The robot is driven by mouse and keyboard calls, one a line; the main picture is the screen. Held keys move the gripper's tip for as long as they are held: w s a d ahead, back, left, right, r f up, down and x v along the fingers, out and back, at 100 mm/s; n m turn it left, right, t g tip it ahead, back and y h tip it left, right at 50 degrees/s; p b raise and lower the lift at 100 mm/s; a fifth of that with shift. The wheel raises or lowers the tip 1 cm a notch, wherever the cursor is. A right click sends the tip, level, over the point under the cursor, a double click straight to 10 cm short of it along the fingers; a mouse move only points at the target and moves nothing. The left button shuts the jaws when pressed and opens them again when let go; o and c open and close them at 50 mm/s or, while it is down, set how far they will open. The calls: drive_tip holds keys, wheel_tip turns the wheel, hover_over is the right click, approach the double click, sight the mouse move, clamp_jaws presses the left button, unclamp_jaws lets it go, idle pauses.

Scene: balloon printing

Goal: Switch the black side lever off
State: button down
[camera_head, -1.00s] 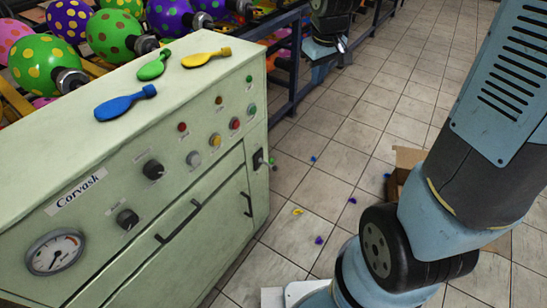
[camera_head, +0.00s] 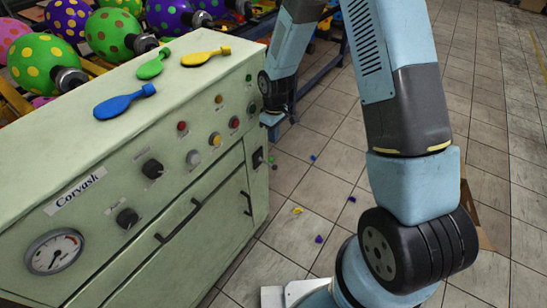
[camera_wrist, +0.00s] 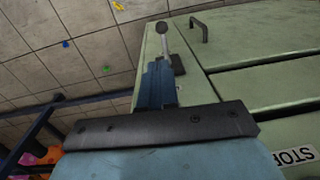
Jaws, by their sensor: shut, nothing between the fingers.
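The black side lever (camera_head: 259,158) is on the right end of the pale green Corvask cabinet (camera_head: 90,150), below the button rows. In the wrist view, its round black knob (camera_wrist: 162,27) sits at the end of a short grey rod, with a black base plate (camera_wrist: 179,65) beside it. My gripper (camera_head: 271,128) is at the cabinet's right end, just above the lever. In the wrist view my gripper's blue fingers (camera_wrist: 160,70) are shut and empty, with their tips close to the lever's rod. I cannot tell whether they touch it.
A blue rail frame (camera_head: 330,65) stands behind my gripper. A cardboard box (camera_head: 475,205) is partly hidden behind my arm. The tiled floor right of the cabinet is mostly open.

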sight(267, 163)
wheel_tip(267, 163, down, 11)
drive_tip(key=shift+s+a, duration=0.25)
idle(0.4)
drive_tip(key=shift+r, duration=0.1)
idle(0.4)
